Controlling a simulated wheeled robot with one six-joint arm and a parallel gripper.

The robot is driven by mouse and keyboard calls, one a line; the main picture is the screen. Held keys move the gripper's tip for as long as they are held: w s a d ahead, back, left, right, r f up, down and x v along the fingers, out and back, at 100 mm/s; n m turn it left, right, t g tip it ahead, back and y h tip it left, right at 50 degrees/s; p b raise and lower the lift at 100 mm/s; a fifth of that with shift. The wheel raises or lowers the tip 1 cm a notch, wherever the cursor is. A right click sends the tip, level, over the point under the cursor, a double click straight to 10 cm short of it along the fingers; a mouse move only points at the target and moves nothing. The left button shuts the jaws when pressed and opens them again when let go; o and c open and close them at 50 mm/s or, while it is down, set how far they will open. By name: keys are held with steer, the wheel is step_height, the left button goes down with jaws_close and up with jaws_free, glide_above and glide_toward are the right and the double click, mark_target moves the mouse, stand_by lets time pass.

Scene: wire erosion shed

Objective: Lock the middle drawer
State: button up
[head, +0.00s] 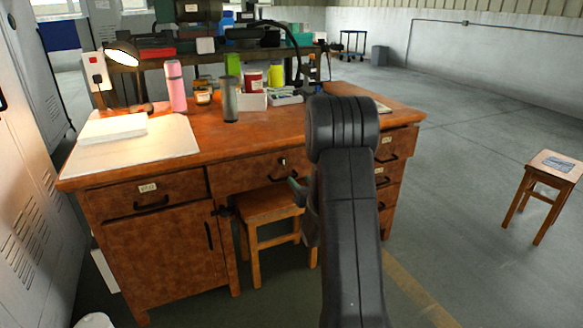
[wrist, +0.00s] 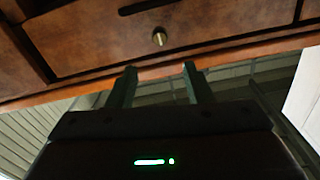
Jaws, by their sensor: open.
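The middle drawer (head: 243,177) is the wide front in the centre of the wooden desk (head: 176,175), and it looks closed. A small brass lock piece (head: 283,161) sticks out near its top edge. In the wrist view the drawer front (wrist: 95,40) spans the top, with the brass piece (wrist: 159,38) just beyond my fingertips and a dark handle (wrist: 147,5) further up. My gripper (wrist: 158,66) is open and empty, its two fingers apart and not touching the brass piece. In the head view my arm partly hides my gripper (head: 298,188) and the drawer's right end.
A wooden stool (head: 268,207) stands under the middle drawer. Bottles, a lamp (head: 122,54) and papers (head: 113,129) crowd the desktop. Side drawers (head: 395,148) are at the right. Another stool (head: 556,165) stands far right, with open floor between. Grey lockers (head: 28,190) line the left.

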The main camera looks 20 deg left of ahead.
mark_target(284, 163)
steer(key=b+x, duration=0.2)
steer(key=x, duration=1)
steer(key=shift+w+a, duration=0.1)
steer(key=c, duration=1)
